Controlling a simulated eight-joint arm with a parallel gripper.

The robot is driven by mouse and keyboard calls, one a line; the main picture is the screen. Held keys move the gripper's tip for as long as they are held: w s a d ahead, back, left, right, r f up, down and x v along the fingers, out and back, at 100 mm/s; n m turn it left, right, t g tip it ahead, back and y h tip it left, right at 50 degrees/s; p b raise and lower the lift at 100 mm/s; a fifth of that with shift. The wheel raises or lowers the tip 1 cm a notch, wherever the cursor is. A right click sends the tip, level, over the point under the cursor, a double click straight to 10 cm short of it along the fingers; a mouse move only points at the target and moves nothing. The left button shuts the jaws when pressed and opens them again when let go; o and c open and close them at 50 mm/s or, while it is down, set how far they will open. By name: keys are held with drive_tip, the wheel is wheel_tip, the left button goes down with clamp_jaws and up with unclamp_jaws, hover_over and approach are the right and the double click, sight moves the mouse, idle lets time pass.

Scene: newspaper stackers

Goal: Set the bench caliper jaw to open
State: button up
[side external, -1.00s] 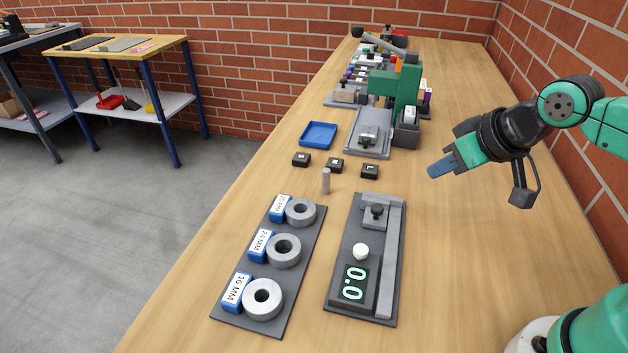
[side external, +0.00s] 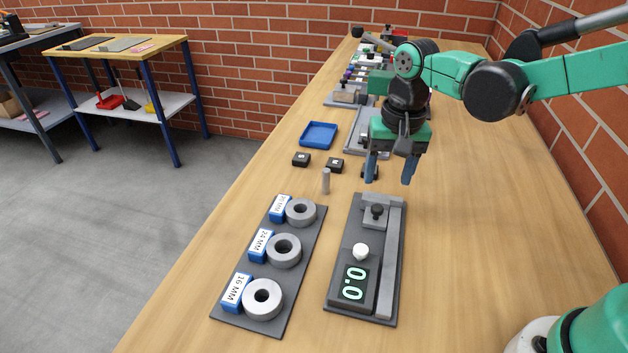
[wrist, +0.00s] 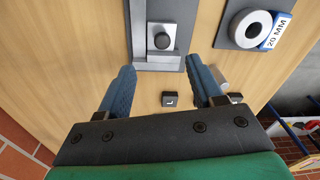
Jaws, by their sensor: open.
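The bench caliper (side external: 336,292) lies on the bench as a dark base plate with a grey rail. Its display (side external: 354,284) reads 0.0, with a white knob (side external: 361,251) just above it. A grey jaw block with a black knob (side external: 377,211) sits at the plate's far end; it also shows at the top of the wrist view (wrist: 162,41). My gripper (side external: 389,182) is open and empty, pointing down above the bench just beyond the caliper's far end. In the wrist view its blue fingers (wrist: 162,80) are spread apart.
A plate with several grey rings (side external: 284,250) and blue size labels lies left of the caliper. Small black blocks (side external: 301,159) and a blue tray (side external: 318,135) lie beyond. Bench right of the caliper is clear.

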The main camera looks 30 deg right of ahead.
sight(378, 207)
drive_tip(key=shift+w+a+f+m+g, duration=0.15)
drive_tip(key=shift+w+f+m+g, duration=0.15)
drive_tip(key=shift+f, duration=2.95)
clamp_jaws()
